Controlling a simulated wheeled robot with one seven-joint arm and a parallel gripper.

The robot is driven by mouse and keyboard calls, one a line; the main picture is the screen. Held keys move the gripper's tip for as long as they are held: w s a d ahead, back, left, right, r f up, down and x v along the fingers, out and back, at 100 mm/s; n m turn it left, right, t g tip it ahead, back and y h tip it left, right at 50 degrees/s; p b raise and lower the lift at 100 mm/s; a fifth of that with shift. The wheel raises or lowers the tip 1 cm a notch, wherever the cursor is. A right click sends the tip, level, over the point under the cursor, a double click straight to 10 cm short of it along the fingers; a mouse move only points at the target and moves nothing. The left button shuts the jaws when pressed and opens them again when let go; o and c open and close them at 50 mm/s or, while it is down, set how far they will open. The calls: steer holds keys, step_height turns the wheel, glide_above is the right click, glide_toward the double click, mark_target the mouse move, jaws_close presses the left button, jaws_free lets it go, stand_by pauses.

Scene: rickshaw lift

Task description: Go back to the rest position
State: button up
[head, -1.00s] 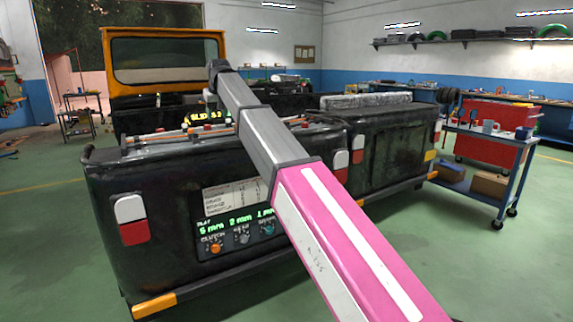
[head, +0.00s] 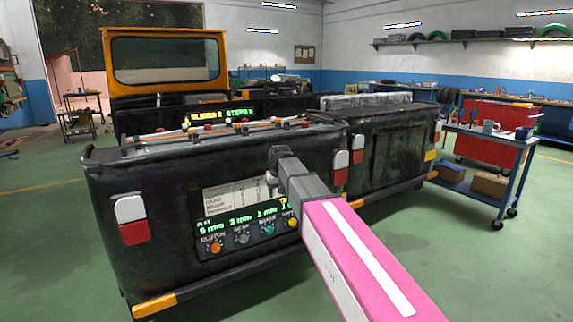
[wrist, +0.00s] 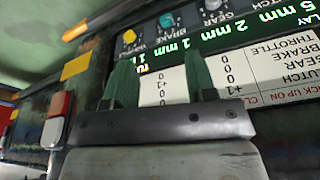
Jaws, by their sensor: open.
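My gripper (head: 277,170) is at the end of my grey and pink arm, in front of the rear of a black vehicle (head: 110,185). In the wrist view my gripper (wrist: 164,80) shows two green fingers spread apart with nothing between them. Behind them is a white printed card (wrist: 262,75) with a table of words and numbers, seen upside down. The control panel (head: 222,240) beneath that card has an orange, a grey, a teal and a yellow knob, with green readouts above. I cannot tell how far the fingertips are from the panel.
A blue trolley (head: 505,150) and a red tool cabinet (head: 482,115) stand at the right. The vehicle's bed holds long bars (head: 215,130) and a lit display (head: 220,115). An orange-framed windscreen (head: 165,85) rises behind. Green floor (head: 60,230) is clear at the left.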

steer(key=s+d+f+m+g, duration=0.2)
steer(key=s+d+f+m, duration=0.1)
steer(key=s+d+f, duration=1.9)
steer(key=s+f, duration=0.1)
steer(key=s, duration=0.1)
steer(key=shift+s+d+f+h, duration=0.25)
steer(key=shift+s+f+h, duration=0.05)
steer(key=shift+f+h, duration=0.1)
stand_by(0.7)
